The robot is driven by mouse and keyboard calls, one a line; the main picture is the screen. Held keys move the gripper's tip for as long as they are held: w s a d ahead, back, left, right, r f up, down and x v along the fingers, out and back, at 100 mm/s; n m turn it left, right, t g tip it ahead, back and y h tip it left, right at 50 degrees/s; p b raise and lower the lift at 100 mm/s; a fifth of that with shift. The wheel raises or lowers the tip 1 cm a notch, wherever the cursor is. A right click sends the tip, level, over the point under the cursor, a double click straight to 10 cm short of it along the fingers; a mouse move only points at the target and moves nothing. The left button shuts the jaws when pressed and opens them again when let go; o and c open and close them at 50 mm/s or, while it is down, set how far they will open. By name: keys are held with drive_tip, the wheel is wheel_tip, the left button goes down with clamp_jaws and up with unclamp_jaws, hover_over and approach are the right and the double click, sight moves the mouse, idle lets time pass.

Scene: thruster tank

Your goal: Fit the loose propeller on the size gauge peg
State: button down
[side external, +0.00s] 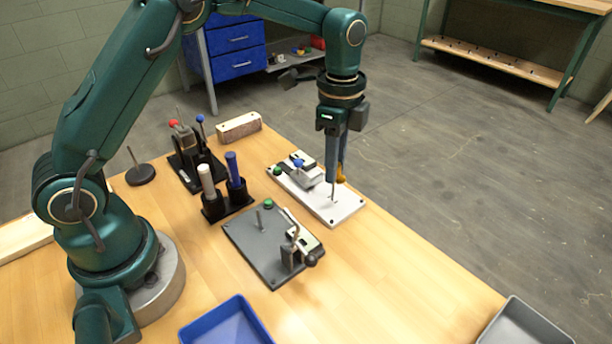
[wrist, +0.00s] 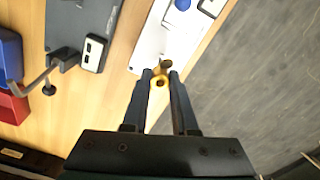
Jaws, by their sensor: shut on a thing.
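The loose propeller is a small yellow part (side external: 342,174), also in the wrist view (wrist: 160,82), where a dark hole shows in its hub. My gripper (side external: 338,172) points down and is shut on it; its fingertips show in the wrist view (wrist: 161,74). The propeller is over the right end of a white board (side external: 345,209), close to a thin upright metal peg (side external: 333,190). I cannot tell whether they touch. Which peg is the size gauge is not clear.
The white board also carries a blue knob (side external: 298,163) and a green knob (side external: 277,171). A clamp (side external: 296,252) stands on the grey board. A black rack (side external: 228,203) holds upright handles. A blue tray (side external: 225,324) and a grey tray (side external: 524,326) lie in front.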

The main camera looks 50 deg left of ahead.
drive_tip(key=shift+f, duration=0.4)
drive_tip(key=shift+f, duration=0.3)
drive_tip(key=shift+f, duration=0.15)
idle(0.6)
drive_tip(key=shift+f, duration=0.35)
drive_tip(key=shift+f, duration=0.45)
drive_tip(key=shift+f, duration=0.35)
drive_tip(key=shift+f, duration=0.5)
idle(0.5)
drive_tip(key=c, duration=0.6)
unclamp_jaws()
